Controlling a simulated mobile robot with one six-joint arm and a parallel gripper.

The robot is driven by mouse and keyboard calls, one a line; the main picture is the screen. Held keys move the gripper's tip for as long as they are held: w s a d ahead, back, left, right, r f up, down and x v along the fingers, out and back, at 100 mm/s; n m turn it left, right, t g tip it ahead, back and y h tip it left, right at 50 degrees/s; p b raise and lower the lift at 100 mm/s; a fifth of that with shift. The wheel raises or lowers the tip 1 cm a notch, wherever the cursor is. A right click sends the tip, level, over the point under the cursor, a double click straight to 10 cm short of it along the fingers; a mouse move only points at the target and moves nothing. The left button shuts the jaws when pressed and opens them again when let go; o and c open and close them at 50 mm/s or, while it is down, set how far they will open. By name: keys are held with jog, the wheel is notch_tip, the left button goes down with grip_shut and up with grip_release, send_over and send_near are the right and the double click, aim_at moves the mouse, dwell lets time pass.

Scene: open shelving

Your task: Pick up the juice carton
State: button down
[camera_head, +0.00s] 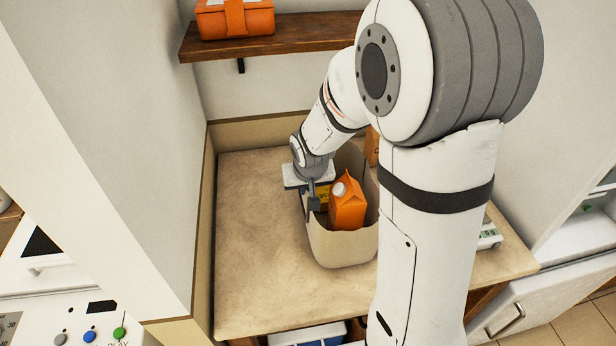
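The juice carton (347,212) is orange with a white cap and a gabled top. It stands in a cream bin (343,248) on the counter, with its lower part hidden by the bin's front wall. My gripper (313,203) points down at the bin's left side, just left of the carton. One dark finger shows beside the carton; the other is not clear, so I cannot tell how far apart the fingers are or whether they touch it. Something yellow and dark (322,194) shows behind the finger inside the bin.
The wooden counter (250,240) is clear to the left of the bin. My arm hides much of the right side. A wooden shelf (290,38) with an orange box (235,18) is above.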

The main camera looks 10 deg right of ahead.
jog(key=shift+f, duration=0.65)
jog(key=shift+w+f, duration=0.1)
jog(key=c, duration=1.6)
grip_release()
jog(key=shift+c, duration=0.2)
